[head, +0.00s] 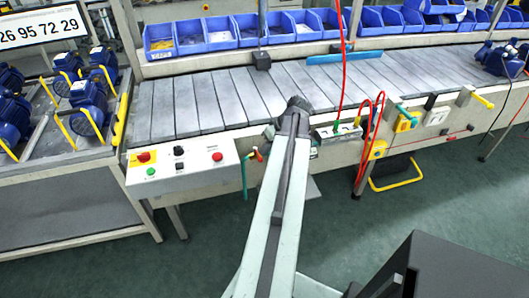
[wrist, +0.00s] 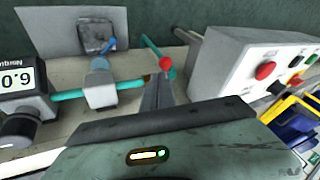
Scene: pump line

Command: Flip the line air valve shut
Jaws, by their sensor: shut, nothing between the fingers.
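A teal air pipe (wrist: 129,84) runs along the pale bench side in the wrist view. I cannot tell for sure which part is the line air valve's handle. My gripper (wrist: 161,78) is shut and empty, its tips at or just beside the red part; contact is unclear. In the head view my arm hides the fingers.
A control box (wrist: 255,68) with red, green and black buttons stands close right of the fingers in the wrist view. A digital gauge (wrist: 22,80) is at the left. The slatted conveyor (head: 200,103) and blue bins (head: 208,35) lie behind my arm. The green floor in front shows free room.

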